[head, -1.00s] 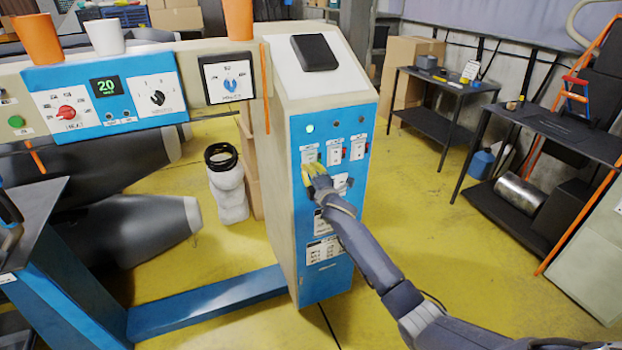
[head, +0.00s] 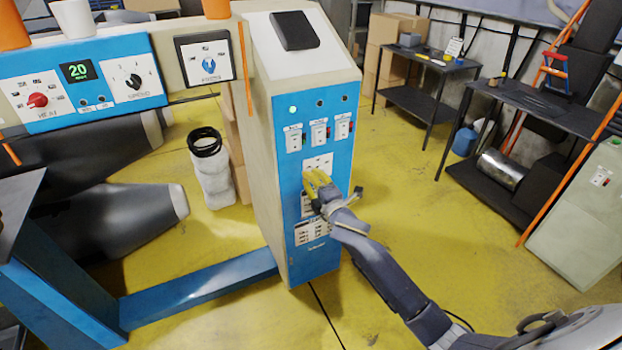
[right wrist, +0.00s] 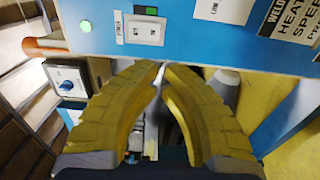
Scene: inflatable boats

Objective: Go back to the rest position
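My right gripper (head: 314,181), with yellow fingers, is in front of the blue panel (head: 286,170) of the control cabinet, below its row of switches. In the right wrist view the curved yellow fingers (right wrist: 163,68) come together at their tips with only a thin gap, and nothing is held between them. A white switch (right wrist: 146,30) with a green part is on the blue panel beyond the tips. Whether the fingers touch the panel is hard to tell. My left gripper is not in view.
The cabinet's beige side (head: 258,150) and a blue floor beam (head: 200,287) are left of my right arm. Dark tables (head: 437,66) stand at the right. Yellow floor (head: 430,215) is clear between cabinet and tables.

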